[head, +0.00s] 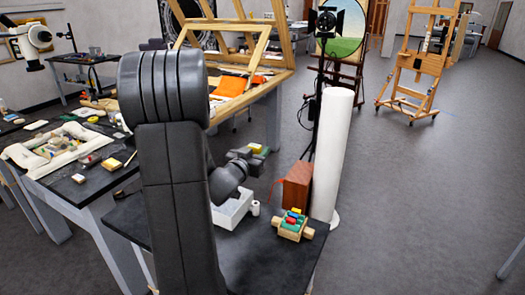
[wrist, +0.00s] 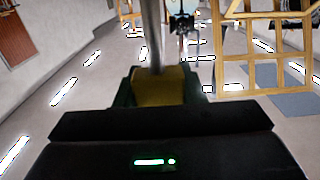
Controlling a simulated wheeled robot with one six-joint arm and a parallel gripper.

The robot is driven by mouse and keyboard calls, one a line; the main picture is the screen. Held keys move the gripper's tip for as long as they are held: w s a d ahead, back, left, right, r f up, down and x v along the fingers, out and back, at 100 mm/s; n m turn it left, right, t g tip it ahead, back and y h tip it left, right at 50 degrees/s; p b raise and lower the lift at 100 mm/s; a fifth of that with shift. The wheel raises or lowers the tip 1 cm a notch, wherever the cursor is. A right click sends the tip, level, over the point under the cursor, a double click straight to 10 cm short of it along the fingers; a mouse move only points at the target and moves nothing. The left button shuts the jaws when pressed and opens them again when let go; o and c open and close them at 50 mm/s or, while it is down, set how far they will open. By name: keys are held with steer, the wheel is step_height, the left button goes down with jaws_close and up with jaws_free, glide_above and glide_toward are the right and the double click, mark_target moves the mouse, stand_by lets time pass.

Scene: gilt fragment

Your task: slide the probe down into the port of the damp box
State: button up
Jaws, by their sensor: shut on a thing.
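My gripper (wrist: 158,87) is shut on the yellow handle (wrist: 158,84) of the probe, between dark green jaws. The probe's grey metal rod (wrist: 151,36) runs up out of the picture in the wrist view. In the head view my gripper (head: 261,152) is small, with the yellow handle (head: 256,148) between its jaws, above the back of the dark table. A white box (head: 232,211), perhaps the damp box, stands on that table below my gripper, partly behind my arm. I cannot make out its port. The rod's tip is not visible.
A small white cylinder (head: 255,208) stands beside the white box. A wooden rack with coloured pieces (head: 292,225) is at the table's right. A red-brown box (head: 297,186) and a tall white column (head: 332,150) stand behind it. The table's front right is bare.

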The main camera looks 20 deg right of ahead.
stand_by(0.4)
step_height(320, 180, down, 6)
steer(key=b, duration=0.5)
steer(key=shift+r+b, duration=0.1)
steer(key=shift+b, duration=0.2)
step_height(320, 180, down, 9)
steer(key=b, duration=0.8)
stand_by(4.2)
steer(key=shift+r, duration=0.25)
